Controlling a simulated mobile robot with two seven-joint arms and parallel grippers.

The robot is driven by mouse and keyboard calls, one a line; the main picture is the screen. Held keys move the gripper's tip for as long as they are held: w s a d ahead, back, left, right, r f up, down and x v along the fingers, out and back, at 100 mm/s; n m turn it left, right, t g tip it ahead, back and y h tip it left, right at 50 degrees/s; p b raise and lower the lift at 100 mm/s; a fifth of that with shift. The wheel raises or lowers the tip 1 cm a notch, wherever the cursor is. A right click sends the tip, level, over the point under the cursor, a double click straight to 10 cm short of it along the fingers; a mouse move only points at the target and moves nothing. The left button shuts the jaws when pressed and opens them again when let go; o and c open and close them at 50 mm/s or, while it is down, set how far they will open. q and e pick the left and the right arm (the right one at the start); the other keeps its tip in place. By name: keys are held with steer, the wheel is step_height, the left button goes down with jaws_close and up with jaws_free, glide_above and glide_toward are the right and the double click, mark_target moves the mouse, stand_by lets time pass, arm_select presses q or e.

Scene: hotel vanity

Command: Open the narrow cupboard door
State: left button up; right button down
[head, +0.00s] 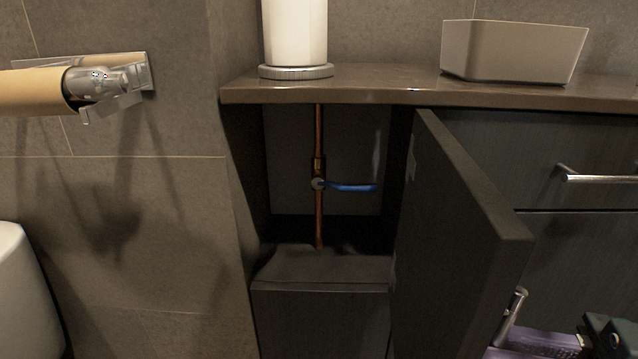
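The narrow cupboard door (455,215) is dark and stands swung wide open, jutting out towards me at the right of its opening. A metal bar handle (513,314) shows at the door's lower outer side, partly hidden. The open cupboard (325,265) shows a copper pipe (319,215) with a blue valve lever (352,187). My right gripper (560,344) is only partly in view at the lower right corner, beside the handle. Its fingertips are cut off or hidden, and I cannot tell whether it touches the handle. My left gripper is not in view.
A brown countertop (390,89) above carries a white cylinder (295,35) and a grey basin (512,52). A drawer with a metal handle (600,178) is at right. A cardboard roll on a holder (75,88) and a white toilet (25,295) are at left.

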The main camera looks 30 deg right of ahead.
steer(key=shift+s+d, duration=0.1)
steer(key=shift+d, duration=0.1)
steer(key=c, duration=0.9)
jaws_free()
steer(key=v, duration=1)
steer(key=shift+p, duration=0.3)
